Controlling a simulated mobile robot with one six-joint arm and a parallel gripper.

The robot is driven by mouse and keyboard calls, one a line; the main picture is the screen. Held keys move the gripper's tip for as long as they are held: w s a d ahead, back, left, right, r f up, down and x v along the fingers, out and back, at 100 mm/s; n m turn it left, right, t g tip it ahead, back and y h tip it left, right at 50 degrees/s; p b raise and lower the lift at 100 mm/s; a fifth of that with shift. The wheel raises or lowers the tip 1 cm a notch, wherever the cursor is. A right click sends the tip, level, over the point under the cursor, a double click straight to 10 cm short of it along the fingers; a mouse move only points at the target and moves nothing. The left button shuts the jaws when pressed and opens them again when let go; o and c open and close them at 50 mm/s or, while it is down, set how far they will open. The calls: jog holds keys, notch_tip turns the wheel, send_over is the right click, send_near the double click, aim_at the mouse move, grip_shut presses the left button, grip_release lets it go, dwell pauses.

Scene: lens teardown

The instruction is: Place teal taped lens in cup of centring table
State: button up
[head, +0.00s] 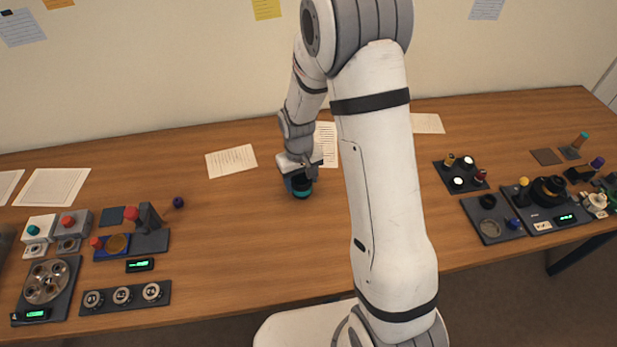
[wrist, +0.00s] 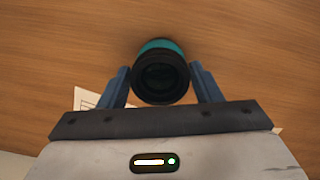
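The teal taped lens (head: 302,192) is a short black barrel with a teal band. It also shows in the wrist view (wrist: 160,78), its dark glass end facing the camera and the teal band at the far side. My gripper (head: 300,176) has its two blue-grey fingers (wrist: 161,80) on either side of the barrel, apparently touching it. Whether the lens is clear of the wooden table is hard to tell. A dark station with a raised black round part (head: 549,188) and a green display, at the right, may be the centring table; its cup is not clear.
A round metal plate with several holes (head: 46,281) and a row of dials (head: 122,295) stand at the left. A dark pad with small knobs (head: 461,175) and a grey tray (head: 490,229) stand at the right. The table middle (head: 240,230) is clear.

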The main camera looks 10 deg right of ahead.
jog(key=shift+o, duration=1.1)
jog(key=shift+r, duration=0.15)
